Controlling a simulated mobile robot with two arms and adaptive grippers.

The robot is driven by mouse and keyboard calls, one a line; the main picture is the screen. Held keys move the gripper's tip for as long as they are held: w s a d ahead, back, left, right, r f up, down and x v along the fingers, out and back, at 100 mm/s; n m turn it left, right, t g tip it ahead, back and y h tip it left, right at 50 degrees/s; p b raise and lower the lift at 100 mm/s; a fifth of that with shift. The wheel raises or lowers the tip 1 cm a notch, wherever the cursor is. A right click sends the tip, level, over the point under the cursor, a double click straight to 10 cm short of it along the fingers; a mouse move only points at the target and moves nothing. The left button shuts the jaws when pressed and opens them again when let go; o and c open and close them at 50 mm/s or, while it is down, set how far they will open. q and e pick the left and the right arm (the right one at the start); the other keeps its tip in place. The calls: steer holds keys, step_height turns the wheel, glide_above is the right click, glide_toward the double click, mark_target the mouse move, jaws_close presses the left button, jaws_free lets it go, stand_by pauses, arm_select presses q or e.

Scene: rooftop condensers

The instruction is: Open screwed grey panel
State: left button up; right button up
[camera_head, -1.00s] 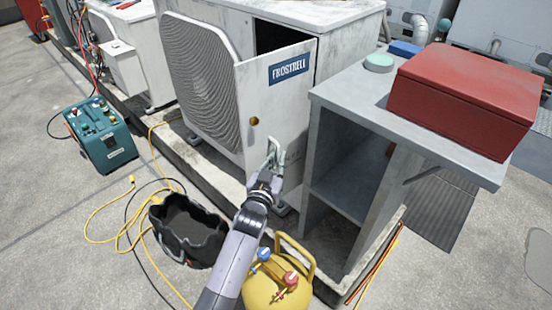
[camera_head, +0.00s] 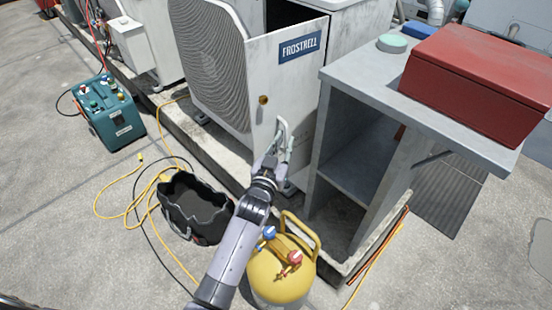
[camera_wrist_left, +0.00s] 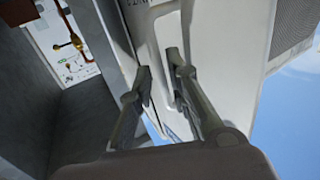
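My left gripper (camera_head: 282,137) is at the lower part of the panel, by a pale loop-like shape that I cannot clearly tell from the fingers. In the left wrist view both fingers (camera_wrist_left: 158,75) stand somewhat apart in front of the white panel (camera_wrist_left: 215,55). Any contact or grip is unclear. My right gripper is not in view.
A grey shelf stand (camera_head: 345,85) with a red box (camera_head: 475,75) stands close right of the panel. A yellow cylinder (camera_head: 283,280) and an open black bag (camera_head: 205,222) are on the ground near my arm. A teal machine (camera_head: 110,115) and loose yellow hose (camera_head: 125,212) lie left.

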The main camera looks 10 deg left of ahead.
arm_select(q)
steer(key=s+a, duration=0.1)
steer(key=s, duration=0.8)
steer(key=shift+s, duration=0.35)
steer(key=shift+a, duration=0.15)
